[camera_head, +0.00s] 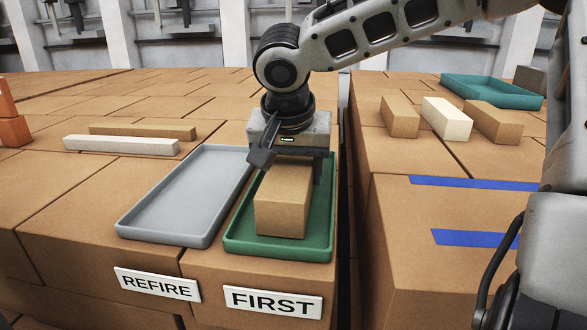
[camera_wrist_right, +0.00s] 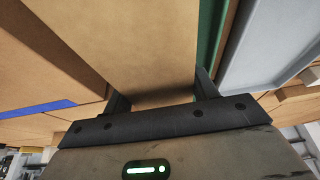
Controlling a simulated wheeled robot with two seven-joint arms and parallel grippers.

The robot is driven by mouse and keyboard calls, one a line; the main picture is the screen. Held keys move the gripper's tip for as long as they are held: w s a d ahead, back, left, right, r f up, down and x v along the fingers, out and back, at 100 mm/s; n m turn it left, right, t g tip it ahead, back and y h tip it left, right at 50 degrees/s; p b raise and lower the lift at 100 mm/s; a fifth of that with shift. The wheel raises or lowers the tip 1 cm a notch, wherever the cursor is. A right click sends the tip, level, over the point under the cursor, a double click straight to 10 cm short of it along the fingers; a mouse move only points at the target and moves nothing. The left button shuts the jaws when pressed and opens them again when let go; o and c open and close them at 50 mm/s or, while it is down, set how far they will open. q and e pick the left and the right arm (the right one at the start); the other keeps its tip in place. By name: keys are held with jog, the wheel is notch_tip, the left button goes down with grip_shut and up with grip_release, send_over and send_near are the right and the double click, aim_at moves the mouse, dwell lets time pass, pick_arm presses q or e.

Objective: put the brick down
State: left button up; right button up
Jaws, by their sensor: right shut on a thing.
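A tan brick (camera_head: 282,205) is held by my right gripper (camera_head: 290,165) over the green tray (camera_head: 280,251), behind the "FIRST" sign (camera_head: 273,302). The brick covers the middle of the tray; I cannot tell whether its underside touches the tray floor. In the right wrist view the brick (camera_wrist_right: 135,45) fills the space between the two dark fingers (camera_wrist_right: 162,97), and a strip of the green tray (camera_wrist_right: 211,35) shows beside it. My left gripper is not in view.
An empty grey tray (camera_head: 185,195) lies left of the green one, behind the "REFIRE" sign (camera_head: 157,285). A pale bar (camera_head: 122,145) and a brown bar (camera_head: 145,131) lie farther left. Right, past a gap, are bricks (camera_head: 447,118), blue strips (camera_head: 470,183) and a teal tray (camera_head: 490,93).

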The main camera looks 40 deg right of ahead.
jog(key=shift+f, duration=0.1)
jog(key=o, duration=1.4)
jog(key=shift+o, duration=0.2)
jog(key=shift+a+r, duration=0.1)
jog(key=shift+r, duration=0.45)
jog(key=p+v, duration=0.1)
jog(key=v, duration=1)
jog(key=shift+s+a, duration=0.15)
jog(key=shift+s, duration=0.05)
